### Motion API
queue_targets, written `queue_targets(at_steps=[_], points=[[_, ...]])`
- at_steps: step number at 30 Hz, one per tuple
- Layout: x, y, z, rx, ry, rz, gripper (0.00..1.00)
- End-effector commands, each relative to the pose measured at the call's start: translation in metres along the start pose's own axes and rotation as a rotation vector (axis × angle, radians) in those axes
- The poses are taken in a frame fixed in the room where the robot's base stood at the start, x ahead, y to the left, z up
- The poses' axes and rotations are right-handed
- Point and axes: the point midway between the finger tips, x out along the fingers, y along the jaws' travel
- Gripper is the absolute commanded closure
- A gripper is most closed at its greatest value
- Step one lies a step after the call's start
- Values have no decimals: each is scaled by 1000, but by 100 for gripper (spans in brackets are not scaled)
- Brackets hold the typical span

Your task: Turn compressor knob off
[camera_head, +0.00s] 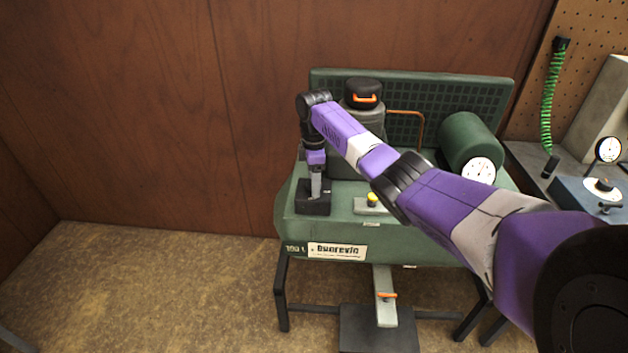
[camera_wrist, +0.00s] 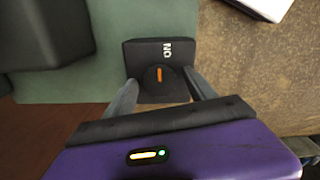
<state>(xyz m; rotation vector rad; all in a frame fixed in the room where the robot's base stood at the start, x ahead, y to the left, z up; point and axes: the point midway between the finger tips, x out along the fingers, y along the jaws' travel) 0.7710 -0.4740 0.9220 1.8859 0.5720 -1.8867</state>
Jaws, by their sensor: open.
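The compressor knob (camera_wrist: 153,84) is a round black dial with an orange mark, on a black switch box (camera_wrist: 135,52) with white lettering that seems to read ON. In the wrist view the orange mark runs nearly along the picture's vertical, towards the lettering. My gripper (camera_wrist: 161,82) is open, with one grey finger on each side of the knob; whether they touch it I cannot tell. In the head view my gripper (camera_head: 316,188) points down at the switch box (camera_head: 313,207) on the left end of the green compressor (camera_head: 400,236), and hides the knob.
A yellow button (camera_head: 372,199) sits right of the switch box, close to my arm. A capped cylinder (camera_head: 363,100) and a round gauge (camera_head: 479,170) stand on the compressor. A bench with another gauge (camera_head: 608,149) is at right. The floor at left is clear.

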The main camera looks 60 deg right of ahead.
Motion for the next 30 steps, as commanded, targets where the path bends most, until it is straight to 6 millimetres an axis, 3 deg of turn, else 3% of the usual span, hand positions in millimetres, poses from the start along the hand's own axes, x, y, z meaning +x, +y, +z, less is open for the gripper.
queue_targets(at_steps=[5, 6, 15, 23, 30], points=[[0, 0, 0, 0, 0, 0, 35], [0, 0, 0, 0, 0, 0, 39], [0, 0, 0, 0, 0, 0, 97], [-1, 0, -1, 25, 0, -2, 97], [-2, -1, -1, 146, 2, -3, 97]])
